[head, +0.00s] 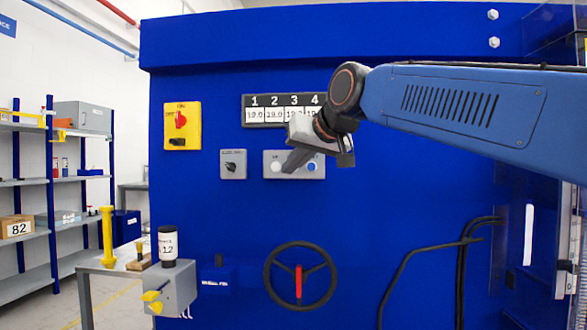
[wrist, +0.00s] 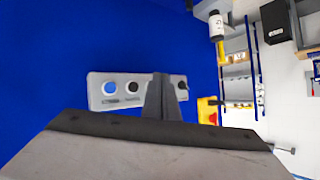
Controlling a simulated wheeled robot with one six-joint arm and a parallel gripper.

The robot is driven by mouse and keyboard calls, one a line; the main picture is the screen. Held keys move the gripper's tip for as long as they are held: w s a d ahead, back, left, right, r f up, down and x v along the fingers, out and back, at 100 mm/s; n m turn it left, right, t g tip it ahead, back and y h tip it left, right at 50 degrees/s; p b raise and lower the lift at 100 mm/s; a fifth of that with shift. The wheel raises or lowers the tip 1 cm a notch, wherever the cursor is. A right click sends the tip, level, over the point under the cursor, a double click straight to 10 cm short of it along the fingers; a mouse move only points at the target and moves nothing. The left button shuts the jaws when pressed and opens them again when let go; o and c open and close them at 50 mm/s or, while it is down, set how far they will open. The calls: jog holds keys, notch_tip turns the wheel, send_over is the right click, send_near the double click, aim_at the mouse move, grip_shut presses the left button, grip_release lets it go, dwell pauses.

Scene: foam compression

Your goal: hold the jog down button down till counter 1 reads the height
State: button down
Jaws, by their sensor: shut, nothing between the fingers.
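The grey button panel (head: 318,173) is on the blue machine front, below the counters. My gripper (head: 287,170) is shut and empty, in front of the panel's middle. Counter 1 (head: 254,115) seems to read 19.0, but the digits are blurred. Contact is not clear.
A selector box (head: 233,164) and a yellow box with a red knob (head: 182,126) are left of the panel. A handwheel (head: 300,305) is below. A small table (head: 95,266) and shelves (head: 30,205) stand left. My arm covers the upper right.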

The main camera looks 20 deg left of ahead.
jog(key=w+a, duration=0.1)
jog(key=w, duration=0.5)
jog(key=shift+w+a, duration=0.2)
jog(key=shift+a, duration=0.05)
jog(key=shift+w, duration=0.1)
dwell(1.9)
jog(key=shift+w+a, duration=0.1)
jog(key=shift+w, duration=0.2)
jog(key=shift+w+a, duration=0.1)
jog(key=shift+w, duration=0.3)
dwell(4.4)
